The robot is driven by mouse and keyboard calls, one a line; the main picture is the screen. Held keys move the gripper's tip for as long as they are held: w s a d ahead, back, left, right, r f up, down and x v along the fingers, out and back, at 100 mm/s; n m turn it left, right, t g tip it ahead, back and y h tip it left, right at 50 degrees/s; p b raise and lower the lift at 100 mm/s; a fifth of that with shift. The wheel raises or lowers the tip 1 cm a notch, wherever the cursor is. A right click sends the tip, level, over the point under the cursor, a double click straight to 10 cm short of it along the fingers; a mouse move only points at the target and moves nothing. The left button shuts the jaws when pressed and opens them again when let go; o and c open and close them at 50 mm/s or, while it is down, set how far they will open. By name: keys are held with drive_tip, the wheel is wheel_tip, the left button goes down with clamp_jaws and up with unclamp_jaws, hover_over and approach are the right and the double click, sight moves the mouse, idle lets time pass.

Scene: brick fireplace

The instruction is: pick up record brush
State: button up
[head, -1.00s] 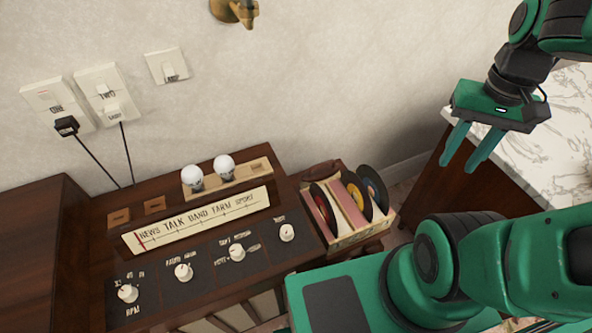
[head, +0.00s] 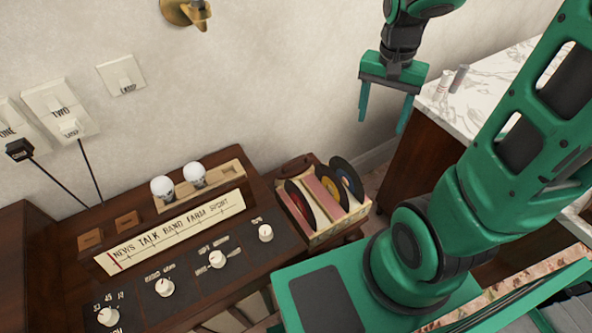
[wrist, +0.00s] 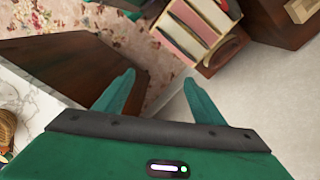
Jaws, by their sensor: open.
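My gripper (head: 383,122) is open and empty, fingers pointing down, in the air above and to the right of the record crate (head: 325,238) in the head view. The wrist view shows its two spread fingers (wrist: 158,79) with nothing between them. A small dark brown item (head: 296,168) at the crate's back left may be the record brush; it is too small to tell. No other record brush can be made out. The crate also shows at the top of the wrist view (wrist: 207,44), beyond the fingertips.
Several records (head: 347,178) stand upright in the crate. A wooden radio console (head: 180,215) with knobs and two white bulbs is left of it. A marble-topped cabinet (head: 495,85) stands at the right, with two small cylinders on top. The wall is behind.

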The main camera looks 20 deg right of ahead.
drive_tip(key=w+a+f+m, duration=0.2)
drive_tip(key=w+a+f, duration=0.3)
drive_tip(key=f, duration=0.2)
drive_tip(key=w+a+f+m, duration=0.2)
drive_tip(key=w+a+f, duration=0.3)
drive_tip(key=f, duration=0.2)
drive_tip(key=w+a+f+m, duration=0.1)
drive_tip(key=w+a+f, duration=0.4)
drive_tip(key=w+f, duration=0.1)
drive_tip(key=shift+a+f+m+y, duration=0.1)
drive_tip(key=shift+f+m+y, duration=0.2)
drive_tip(key=shift+f+m, duration=0.1)
hover_over(295, 166)
wheel_tip(295, 166, down, 5)
drive_tip(key=shift+s+f, duration=0.1)
drive_tip(key=shift+s, duration=0.05)
drive_tip(key=shift+f, duration=2.9)
drive_tip(key=c, duration=0.9)
